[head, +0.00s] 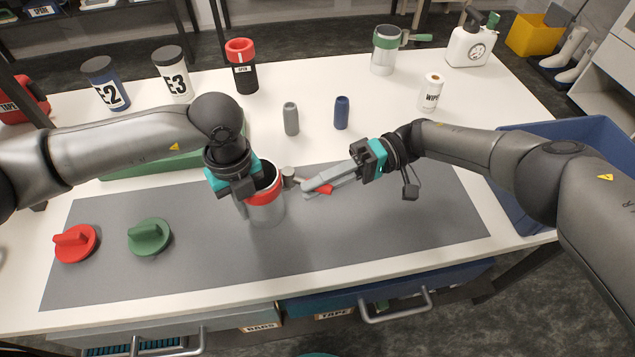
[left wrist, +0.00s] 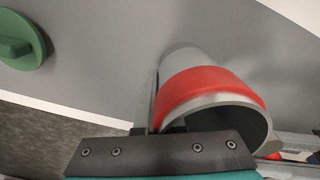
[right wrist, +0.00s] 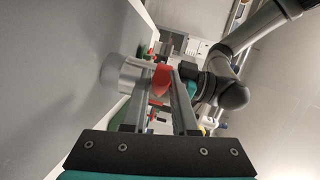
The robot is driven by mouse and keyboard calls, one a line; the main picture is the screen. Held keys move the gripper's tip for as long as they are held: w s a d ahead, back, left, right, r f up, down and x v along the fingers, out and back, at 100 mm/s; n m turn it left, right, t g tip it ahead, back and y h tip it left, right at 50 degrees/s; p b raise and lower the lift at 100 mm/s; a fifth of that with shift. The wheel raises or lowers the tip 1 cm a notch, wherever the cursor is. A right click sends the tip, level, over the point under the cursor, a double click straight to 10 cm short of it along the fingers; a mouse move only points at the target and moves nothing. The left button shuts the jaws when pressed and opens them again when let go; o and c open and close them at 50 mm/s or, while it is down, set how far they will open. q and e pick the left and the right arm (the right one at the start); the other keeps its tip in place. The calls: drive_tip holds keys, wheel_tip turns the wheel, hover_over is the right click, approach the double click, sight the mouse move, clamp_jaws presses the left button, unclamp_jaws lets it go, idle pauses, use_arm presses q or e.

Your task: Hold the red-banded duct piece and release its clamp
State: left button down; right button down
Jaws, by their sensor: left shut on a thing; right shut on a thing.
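The red-banded duct piece (head: 266,214) stands upright on the grey mat, a pale open tube with a red band near its top. It also shows in the left wrist view (left wrist: 210,92). My left gripper (head: 243,196) is shut on the left side of its rim. The red lever of its clamp (head: 326,189) sticks out to the right and shows in the right wrist view (right wrist: 160,78). My right gripper (head: 312,187) is shut on this lever, its fingers either side of it. The clamp's fastening by the band is partly hidden.
A red cap (head: 75,243) and a green cap (head: 150,236) lie on the mat (head: 350,240). A grey cylinder (head: 291,119) and a blue one (head: 341,113) stand behind. A green-banded duct piece (head: 384,60) is at the back. A blue bin (head: 507,195) sits at right.

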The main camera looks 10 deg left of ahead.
drive_tip(key=shift+s+f, duration=0.1)
drive_tip(key=c, duration=0.7)
unclamp_jaws()
drive_tip(key=shift+r, duration=0.2)
